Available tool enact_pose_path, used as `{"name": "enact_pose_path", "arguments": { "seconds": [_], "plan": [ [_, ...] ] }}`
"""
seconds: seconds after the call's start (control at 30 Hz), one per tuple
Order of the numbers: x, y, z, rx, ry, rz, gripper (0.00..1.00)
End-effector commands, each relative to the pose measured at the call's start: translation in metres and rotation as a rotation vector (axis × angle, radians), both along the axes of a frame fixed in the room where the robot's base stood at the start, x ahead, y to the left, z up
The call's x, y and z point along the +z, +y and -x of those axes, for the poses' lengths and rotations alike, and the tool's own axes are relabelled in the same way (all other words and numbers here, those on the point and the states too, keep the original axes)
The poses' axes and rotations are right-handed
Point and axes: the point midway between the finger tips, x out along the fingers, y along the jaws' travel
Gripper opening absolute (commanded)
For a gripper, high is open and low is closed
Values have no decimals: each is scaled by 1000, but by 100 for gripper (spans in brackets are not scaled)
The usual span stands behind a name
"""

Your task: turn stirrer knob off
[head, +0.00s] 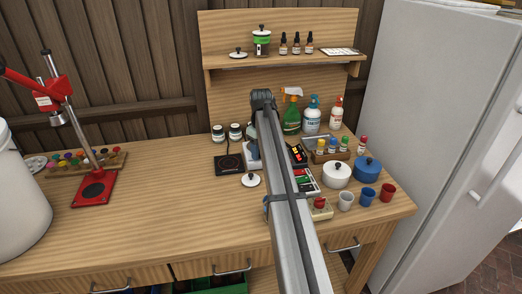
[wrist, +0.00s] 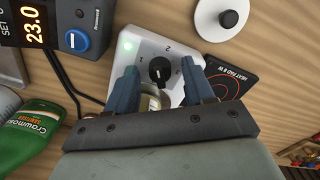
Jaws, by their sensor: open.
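The stirrer is a white box with a lit green light, and its top panel (wrist: 143,45) shows in the wrist view. Its black round knob (wrist: 159,70) has a white pointer line and printed numbers around it. My gripper (wrist: 160,66) is open, with one blue finger on each side of the knob. I cannot tell whether either finger touches the knob. A small glassy thing partly shows between the fingers, below the knob. In the head view the stirrer's white box (head: 253,158) is partly behind my arm, and the gripper's fingers are hidden.
A black hot plate (wrist: 232,76) lies right of the stirrer, with a white lid (wrist: 208,22) near it. A controller (wrist: 78,14) reading 23.0 stands left. A green bottle (wrist: 35,135) is lower left. Pots, cups and bottles crowd the bench's right; the bench's left middle (head: 170,200) is clear.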

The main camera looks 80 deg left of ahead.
Motion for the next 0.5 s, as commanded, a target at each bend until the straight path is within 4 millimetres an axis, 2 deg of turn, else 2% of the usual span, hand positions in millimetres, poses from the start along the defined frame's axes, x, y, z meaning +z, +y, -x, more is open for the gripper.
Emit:
{"name": "enact_pose_path", "arguments": {
  "seconds": [0.27,0.5],
  "plan": [
    [6,0,0,0,0,-1,53],
    [43,1,0,0,0,-2,53]
  ]
}}
